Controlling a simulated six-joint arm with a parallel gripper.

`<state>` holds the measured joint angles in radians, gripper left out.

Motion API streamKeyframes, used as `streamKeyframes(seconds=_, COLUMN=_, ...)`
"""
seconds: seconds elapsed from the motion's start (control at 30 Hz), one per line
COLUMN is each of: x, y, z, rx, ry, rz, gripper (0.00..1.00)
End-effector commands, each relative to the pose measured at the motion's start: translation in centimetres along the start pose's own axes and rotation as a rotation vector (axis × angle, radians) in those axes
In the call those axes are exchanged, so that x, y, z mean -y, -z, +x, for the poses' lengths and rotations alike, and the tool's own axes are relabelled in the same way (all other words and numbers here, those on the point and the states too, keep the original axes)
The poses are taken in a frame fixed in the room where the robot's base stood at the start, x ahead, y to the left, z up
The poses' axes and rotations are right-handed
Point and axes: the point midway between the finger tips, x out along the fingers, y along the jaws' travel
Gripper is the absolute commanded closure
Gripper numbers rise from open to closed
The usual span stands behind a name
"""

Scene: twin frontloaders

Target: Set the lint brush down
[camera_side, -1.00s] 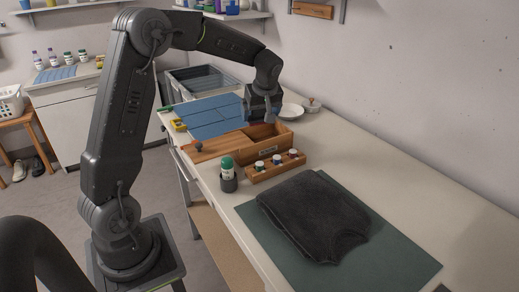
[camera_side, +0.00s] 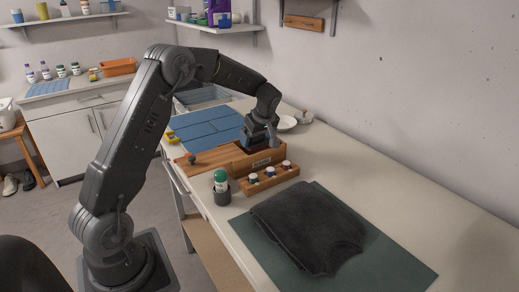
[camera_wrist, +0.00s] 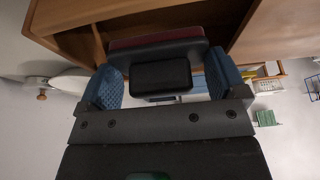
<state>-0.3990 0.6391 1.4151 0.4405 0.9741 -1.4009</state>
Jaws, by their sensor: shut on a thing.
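My gripper (camera_wrist: 162,82) is shut on the lint brush (camera_wrist: 160,76); its blue finger pads press the sides of a black handle. A dark red strip of the brush shows beyond the handle in the wrist view. In the side view my gripper (camera_side: 260,142) is low at the open wooden box (camera_side: 270,160), over its back-left part. The brush is mostly hidden there by the gripper and the box wall. In the wrist view the box's wooden walls and a divider (camera_wrist: 97,42) lie close beyond the brush. I cannot tell whether the brush touches the box floor.
A wooden lid (camera_side: 205,160) with a knob lies left of the box. A dark folded garment (camera_side: 305,228) lies on a green mat (camera_side: 385,262). The right worktop is clear.

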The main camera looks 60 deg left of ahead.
Motion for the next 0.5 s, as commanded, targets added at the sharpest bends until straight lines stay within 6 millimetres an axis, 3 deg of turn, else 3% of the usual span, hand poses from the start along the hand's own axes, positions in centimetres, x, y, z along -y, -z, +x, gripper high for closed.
streamKeyframes(seconds=0.23, x=-0.7, y=-1.0, z=1.0, rx=0.0, ry=0.002, rz=0.0, gripper=0.32)
streamKeyframes(seconds=0.5, x=-0.7, y=-2.2, z=4.0, rx=0.0, ry=0.001, rz=0.0, gripper=0.32)
